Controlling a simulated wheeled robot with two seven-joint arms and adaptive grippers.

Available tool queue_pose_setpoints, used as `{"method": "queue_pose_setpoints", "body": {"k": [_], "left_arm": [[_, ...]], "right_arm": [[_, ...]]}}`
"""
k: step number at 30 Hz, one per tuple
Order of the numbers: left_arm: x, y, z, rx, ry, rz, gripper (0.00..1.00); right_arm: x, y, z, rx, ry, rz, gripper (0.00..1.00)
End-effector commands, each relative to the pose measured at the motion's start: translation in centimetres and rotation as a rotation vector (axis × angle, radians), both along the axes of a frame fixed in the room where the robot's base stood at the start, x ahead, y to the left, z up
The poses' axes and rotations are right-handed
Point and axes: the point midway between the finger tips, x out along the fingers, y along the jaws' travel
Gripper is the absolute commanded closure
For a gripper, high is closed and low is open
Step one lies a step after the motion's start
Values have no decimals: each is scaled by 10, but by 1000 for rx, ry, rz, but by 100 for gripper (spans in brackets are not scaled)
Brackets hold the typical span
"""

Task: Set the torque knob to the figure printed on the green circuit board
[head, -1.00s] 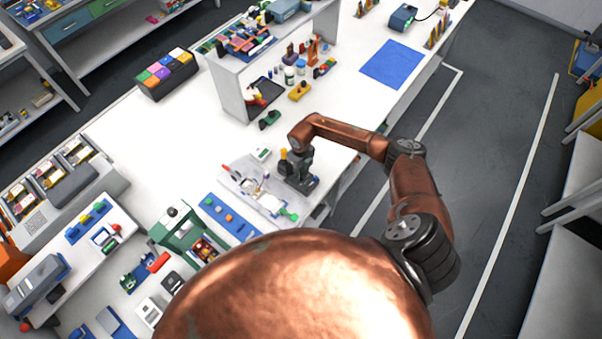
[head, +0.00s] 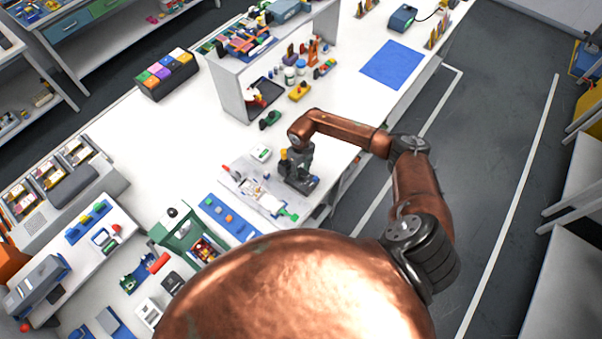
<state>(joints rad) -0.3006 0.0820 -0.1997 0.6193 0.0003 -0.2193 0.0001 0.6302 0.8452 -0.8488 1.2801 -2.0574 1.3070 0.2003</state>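My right gripper (head: 303,181) is dark and points down over the white bench, at the right end of a pale work tray (head: 238,184). Its fingers are small and blend with dark parts there, so I cannot tell whether they are open or touching anything. A small green piece (head: 289,215) lies at the tray's front right corner; it may be the green circuit board, but no figure is readable. A yellow-topped part (head: 284,154) stands just left of the gripper. I cannot make out the torque knob for certain. My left gripper is not in view.
A small white box with a green face (head: 261,153) sits behind the tray. A blue strip with small blocks (head: 229,217) and a green press-like stand (head: 180,231) are to the left. A shelf unit (head: 231,88) stands behind. A blue mat (head: 388,65) lies clear at the back right.

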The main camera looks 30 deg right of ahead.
Motion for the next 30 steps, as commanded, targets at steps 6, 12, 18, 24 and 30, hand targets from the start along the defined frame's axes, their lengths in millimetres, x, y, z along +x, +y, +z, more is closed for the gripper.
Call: {"method": "queue_pose_setpoints", "body": {"k": [6,12,18,24,30], "left_arm": [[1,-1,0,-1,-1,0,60],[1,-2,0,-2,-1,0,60],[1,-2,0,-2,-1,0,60],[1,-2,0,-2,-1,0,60],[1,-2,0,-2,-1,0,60]], "right_arm": [[1,-1,49,-2,-5,3,61],[1,-1,81,-1,-2,2,61],[0,-1,95,-1,0,0,61],[0,0,96,-1,0,0,61],[0,0,96,-1,0,0,61]]}}
